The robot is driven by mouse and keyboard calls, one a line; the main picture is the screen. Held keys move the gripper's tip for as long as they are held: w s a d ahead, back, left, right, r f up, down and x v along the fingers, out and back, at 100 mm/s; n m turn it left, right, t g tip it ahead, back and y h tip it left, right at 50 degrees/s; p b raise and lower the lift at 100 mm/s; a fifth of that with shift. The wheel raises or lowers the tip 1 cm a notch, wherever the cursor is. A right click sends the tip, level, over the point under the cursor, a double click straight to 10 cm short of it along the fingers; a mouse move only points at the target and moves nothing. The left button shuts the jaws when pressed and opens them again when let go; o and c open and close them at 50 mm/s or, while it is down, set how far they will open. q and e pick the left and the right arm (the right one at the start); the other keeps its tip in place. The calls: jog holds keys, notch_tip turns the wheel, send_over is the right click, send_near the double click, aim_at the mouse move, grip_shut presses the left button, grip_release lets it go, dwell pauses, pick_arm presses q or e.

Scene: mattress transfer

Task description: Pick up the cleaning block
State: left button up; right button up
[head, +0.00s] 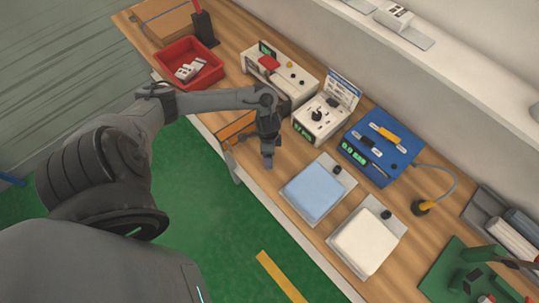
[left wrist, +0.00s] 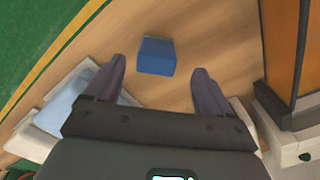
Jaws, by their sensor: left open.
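The cleaning block appears to be the small blue block (left wrist: 156,55) on the wooden bench, seen in the left wrist view. My left gripper (left wrist: 159,65) is open above the bench, with one finger on each side of the block in that view. There are gaps between the block and both fingers, and the gripper holds nothing. In the head view my left gripper (head: 268,160) points down over the bench near its front edge. I cannot make out the block there. My right gripper is not in view.
Right of the gripper in the head view are a light blue pad (head: 314,192) and a white pad (head: 366,240) on trays. An orange-fronted unit (head: 237,129) stands close on the left. Behind are a control box (head: 320,120) and a blue panel (head: 378,160).

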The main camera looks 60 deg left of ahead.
pick_arm(q)
jog(key=f, duration=0.5)
jog(key=shift+d+b, duration=0.3)
jog(key=shift+f, duration=0.5)
